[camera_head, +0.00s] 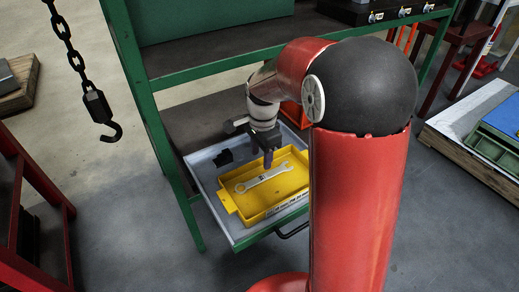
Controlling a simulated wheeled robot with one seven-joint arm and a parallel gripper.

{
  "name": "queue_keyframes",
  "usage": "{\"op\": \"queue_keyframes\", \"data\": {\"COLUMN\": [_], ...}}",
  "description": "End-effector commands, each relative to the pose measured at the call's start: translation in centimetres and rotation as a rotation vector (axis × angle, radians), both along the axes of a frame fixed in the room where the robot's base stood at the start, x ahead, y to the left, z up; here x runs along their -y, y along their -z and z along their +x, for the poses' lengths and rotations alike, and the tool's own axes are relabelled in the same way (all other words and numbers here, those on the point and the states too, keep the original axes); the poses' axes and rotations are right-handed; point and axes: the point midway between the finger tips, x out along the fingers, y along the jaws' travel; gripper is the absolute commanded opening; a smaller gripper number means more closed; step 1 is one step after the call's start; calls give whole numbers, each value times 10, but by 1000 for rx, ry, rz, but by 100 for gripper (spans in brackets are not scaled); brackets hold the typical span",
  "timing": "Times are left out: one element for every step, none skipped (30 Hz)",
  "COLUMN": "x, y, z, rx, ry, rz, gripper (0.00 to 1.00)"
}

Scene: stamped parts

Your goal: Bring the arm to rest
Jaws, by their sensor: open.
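My red arm stands at the right of the head view and reaches left over an open drawer. My gripper (267,160) points down above a yellow tray (236,201). It is open, and its jaws look empty. A silver wrench (263,178) lies in the tray, just below and left of the fingers in the picture. I cannot tell the exact height of the fingers above it. My arm hides the right end of the drawer.
The grey drawer (207,187) is pulled out of a green workbench (170,160). A chain with a hook (103,115) hangs at left. A red stand (35,175) is at far left. The floor in front is clear.

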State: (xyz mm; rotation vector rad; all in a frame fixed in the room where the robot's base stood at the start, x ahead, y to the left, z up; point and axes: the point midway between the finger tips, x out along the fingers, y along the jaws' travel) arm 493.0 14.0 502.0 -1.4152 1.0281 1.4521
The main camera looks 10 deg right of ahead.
Motion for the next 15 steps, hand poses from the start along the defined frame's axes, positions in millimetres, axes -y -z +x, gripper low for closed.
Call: {"op": "queue_keyframes", "data": {"x": [0, 0, 0, 0, 0, 0, 0, 0, 1, 1, 2, 2, 3, 4, 5], "y": [0, 0, 0, 0, 0, -2, -5, -9, -17, -25, -34, -48, -59, -70, -85], "z": [0, 0, 0, 0, 0, -1, -2, -4, -8, -12, -18, -27, -34, -43, -55], "rx": [0, 0, 0, 0, 0, 3, 7, 14, 28, 40, 55, 79, 99, 121, 150], "ry": [0, 0, 0, 0, -1, -5, -13, -25, -51, -79, -112, -164, -211, -260, -332], "rz": [0, 0, 0, 0, 0, 0, -1, -2, -4, -5, -8, -14, -19, -26, -37], "gripper": [48, 48, 48, 48, 48, 48, 48, 48, 48, 48, 48, 48, 48, 48, 48]}}
